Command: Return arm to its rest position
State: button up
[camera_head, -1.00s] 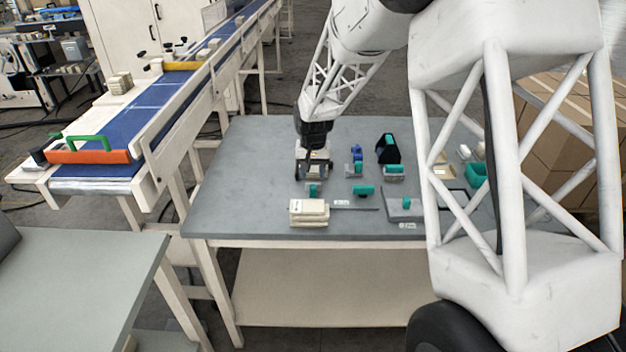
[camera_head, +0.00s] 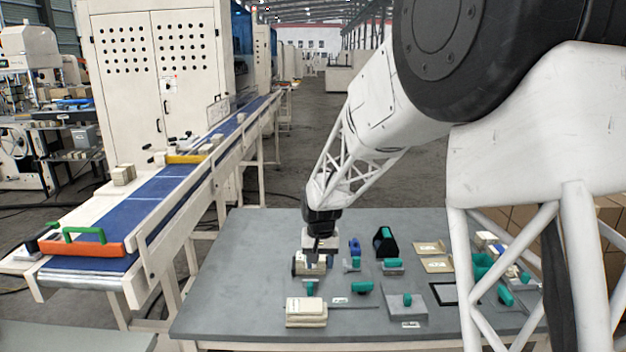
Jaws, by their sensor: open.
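My gripper (camera_head: 316,258) hangs pointing down at the end of my white lattice arm, over the left-middle part of the grey table (camera_head: 235,285). Its jaws are open. A small pale block-like item (camera_head: 309,267) with dark ends sits right at the fingertips; I cannot tell whether they touch it. My arm reaches in from the upper right, and its large near link hides part of the table's right side.
A stack of cream pads (camera_head: 305,313) lies at the table's front. Teal-handled tools (camera_head: 361,288), a black holder (camera_head: 385,242) and a grey block (camera_head: 404,301) stand to the right. A blue conveyor (camera_head: 150,205) runs along the left. The table's left part is clear.

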jog(key=s+d+r+t, duration=0.1)
jog(key=s+d+r, duration=0.45)
jog(key=s, duration=0.35)
jog(key=s+d+r, duration=0.5)
jog(key=s+r, duration=0.2)
jog(key=s, duration=0.2)
jog(key=s+d, duration=0.3)
jog(key=s, duration=0.9)
jog(key=s+d+t, duration=0.1)
jog(key=s+d, duration=0.2)
jog(key=s, duration=0.9)
jog(key=shift+r, duration=0.4)
jog(key=shift+w+d, duration=0.1)
